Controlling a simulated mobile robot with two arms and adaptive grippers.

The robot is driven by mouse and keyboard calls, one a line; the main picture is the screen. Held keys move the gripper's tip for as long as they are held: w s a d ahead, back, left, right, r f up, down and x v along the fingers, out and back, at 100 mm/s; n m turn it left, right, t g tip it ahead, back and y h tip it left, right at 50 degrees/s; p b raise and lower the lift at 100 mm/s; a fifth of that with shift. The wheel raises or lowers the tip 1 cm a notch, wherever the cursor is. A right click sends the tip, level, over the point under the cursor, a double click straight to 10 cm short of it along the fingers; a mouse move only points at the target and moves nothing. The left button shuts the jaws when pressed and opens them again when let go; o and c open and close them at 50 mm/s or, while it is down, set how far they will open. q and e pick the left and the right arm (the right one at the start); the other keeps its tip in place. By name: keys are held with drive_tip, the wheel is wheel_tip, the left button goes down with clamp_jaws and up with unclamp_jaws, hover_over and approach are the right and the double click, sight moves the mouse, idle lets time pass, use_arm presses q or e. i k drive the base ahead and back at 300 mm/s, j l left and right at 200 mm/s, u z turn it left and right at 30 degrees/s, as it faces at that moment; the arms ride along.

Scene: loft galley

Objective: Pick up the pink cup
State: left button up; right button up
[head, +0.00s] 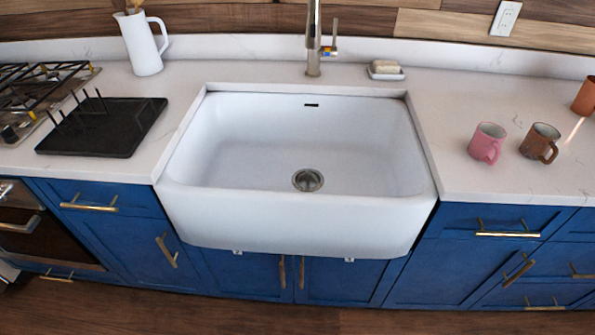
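The pink cup (487,142) stands upright on the white counter to the right of the sink. Its handle points toward the front, a little to the right. A brown mug (540,142) stands just right of it, with a small gap between them. Neither of my grippers shows in the head view.
The white sink (297,217) is empty. A copper-coloured vessel (585,97) is at the right edge. A soap dish (386,71), faucet (313,45), white pitcher (141,45), black drying rack (103,126) and stove (40,85) are further left. The counter in front of the cup is clear.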

sight(485, 144)
drive_tip(key=k+j+z, duration=0.55)
drive_tip(key=j+z, duration=0.15)
drive_tip(key=j, duration=0.1)
